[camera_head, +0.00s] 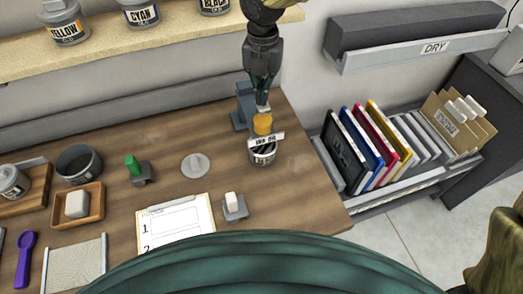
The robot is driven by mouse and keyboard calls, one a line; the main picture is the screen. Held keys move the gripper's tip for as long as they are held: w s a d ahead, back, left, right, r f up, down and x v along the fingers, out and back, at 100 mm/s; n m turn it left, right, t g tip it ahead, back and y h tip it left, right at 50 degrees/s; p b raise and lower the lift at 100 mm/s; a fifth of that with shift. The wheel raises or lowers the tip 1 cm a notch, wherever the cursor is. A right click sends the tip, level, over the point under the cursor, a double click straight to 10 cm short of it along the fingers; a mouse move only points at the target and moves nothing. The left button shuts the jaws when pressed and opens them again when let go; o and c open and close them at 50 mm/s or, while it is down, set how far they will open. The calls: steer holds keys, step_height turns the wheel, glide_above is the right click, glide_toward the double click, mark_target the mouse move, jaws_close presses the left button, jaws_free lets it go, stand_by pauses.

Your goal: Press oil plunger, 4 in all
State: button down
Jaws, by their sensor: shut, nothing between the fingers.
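The oil plunger is a yellow-orange knob (262,124) on top of a can with a white label reading "INK OIL" (262,153). The can stands on the wooden table near its right end, beside a blue-grey stand (240,115). My gripper (262,104) points down from above with its fingers shut and empty. Its fingertips are right at the top of the yellow knob; I cannot tell whether they touch it. The stand is partly behind the gripper and the can.
A grey round disc (196,166), a green-handled piece (133,165), a white-topped block (235,206) and a clipboard (176,222) lie to the left and front. Ink cans (64,22) stand on the shelf (125,46) behind. A rack of coloured frames (368,145) is at right.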

steer(key=shift+f+b, duration=0.45)
steer(key=shift+f, duration=1.05)
steer(key=shift+r+p, duration=1.65)
steer(key=shift+f+b, duration=0.7)
steer(key=shift+f, duration=1)
steer(key=shift+r, duration=0.15)
steer(key=shift+r+p, duration=1.55)
steer(key=shift+p, duration=0.15)
steer(key=shift+r, duration=0.1)
